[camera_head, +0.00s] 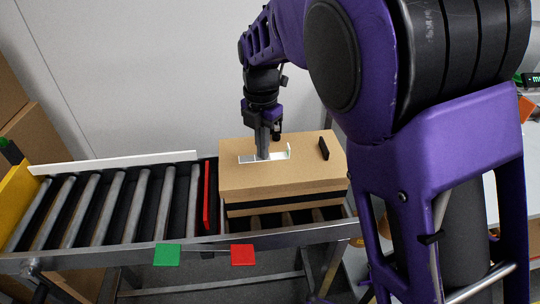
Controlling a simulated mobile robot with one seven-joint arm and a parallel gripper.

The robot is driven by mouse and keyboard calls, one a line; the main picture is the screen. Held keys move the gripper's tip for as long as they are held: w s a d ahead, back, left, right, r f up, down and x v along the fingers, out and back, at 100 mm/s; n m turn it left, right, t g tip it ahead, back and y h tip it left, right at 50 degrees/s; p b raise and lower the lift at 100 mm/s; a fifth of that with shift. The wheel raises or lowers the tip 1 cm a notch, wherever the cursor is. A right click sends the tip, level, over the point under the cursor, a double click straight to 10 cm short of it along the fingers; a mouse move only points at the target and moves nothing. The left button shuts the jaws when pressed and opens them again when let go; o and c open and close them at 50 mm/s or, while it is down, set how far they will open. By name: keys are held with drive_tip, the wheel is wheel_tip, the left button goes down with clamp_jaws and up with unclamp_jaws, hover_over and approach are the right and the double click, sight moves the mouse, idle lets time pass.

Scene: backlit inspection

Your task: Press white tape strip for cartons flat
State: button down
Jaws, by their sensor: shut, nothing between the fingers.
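A white tape strip (248,160) lies across the top of a brown cardboard carton (235,178). The strip's right end shows a small upright part near the carton's middle, and I cannot tell whether it is lifted tape. My gripper (263,156) points down over the strip, at or very near its surface, and hides part of it. The fingers are shut with nothing between them. I cannot tell for certain whether the fingertips touch the tape.
A small black block (323,148) stands on the carton's right side. The carton sits on a roller conveyor (130,207) with a red stop bar (208,195) to its left. Green (167,255) and red (243,255) tabs hang on the front rail. The rollers at left are empty.

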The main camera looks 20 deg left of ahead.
drive_tip(key=shift+r+p, duration=1.7)
drive_tip(key=shift+r, duration=0.35)
wheel_tip(320, 180, up, 17)
drive_tip(key=p, duration=0.2)
drive_tip(key=shift+r+p, duration=0.15)
drive_tip(key=shift+p, duration=0.15)
